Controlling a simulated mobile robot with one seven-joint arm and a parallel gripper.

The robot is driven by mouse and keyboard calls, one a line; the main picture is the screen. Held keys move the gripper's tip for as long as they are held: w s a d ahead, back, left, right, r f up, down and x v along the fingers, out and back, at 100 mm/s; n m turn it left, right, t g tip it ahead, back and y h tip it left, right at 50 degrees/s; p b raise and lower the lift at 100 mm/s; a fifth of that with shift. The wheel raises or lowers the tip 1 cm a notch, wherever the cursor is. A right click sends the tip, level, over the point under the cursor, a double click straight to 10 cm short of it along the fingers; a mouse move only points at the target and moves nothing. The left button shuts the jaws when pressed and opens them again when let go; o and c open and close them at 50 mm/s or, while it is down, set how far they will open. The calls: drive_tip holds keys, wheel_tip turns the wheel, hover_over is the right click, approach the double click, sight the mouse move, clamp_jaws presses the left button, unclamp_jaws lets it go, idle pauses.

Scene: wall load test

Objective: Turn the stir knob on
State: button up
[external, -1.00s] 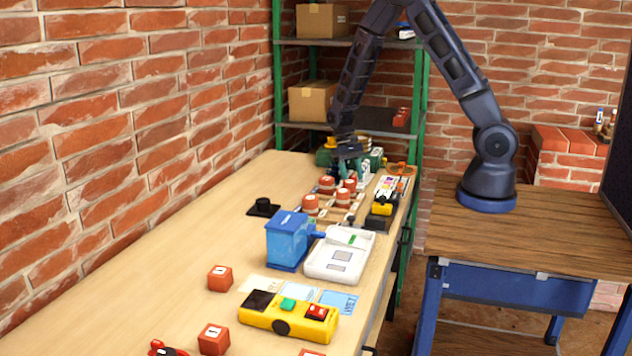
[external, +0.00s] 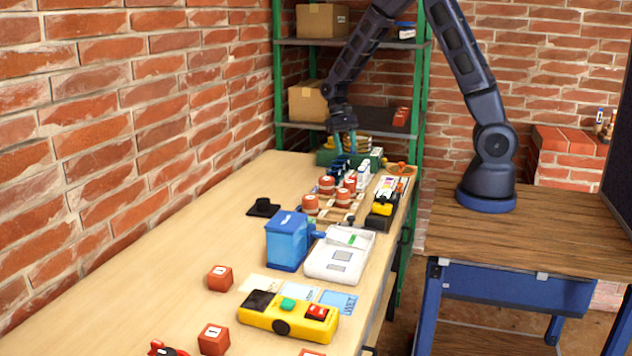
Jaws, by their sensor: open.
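My gripper (external: 343,150) hangs from the arm over the far end of the workbench, above a group of small bottles and cans. It is open, and nothing shows held in it. No stir knob can be named for certain at this size.
White-capped bottles (external: 363,172) and red-brown cans (external: 327,184) crowd below my gripper. A green box (external: 376,158) stands behind. A blue box (external: 287,240) and white device (external: 340,256) stand mid-bench. Red numbered cubes (external: 220,278) lie nearer. The bench's left side is mostly clear.

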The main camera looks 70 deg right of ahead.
drive_tip(key=shift+r, duration=0.2)
drive_tip(key=shift+s+d+m, duration=0.15)
drive_tip(key=shift+d+m, duration=0.1)
drive_tip(key=shift+m, duration=0.35)
drive_tip(key=shift+f, duration=0.15)
drive_tip(key=x, duration=1)
drive_tip(key=shift+a+f, duration=0.25)
drive_tip(key=shift+a, duration=0.05)
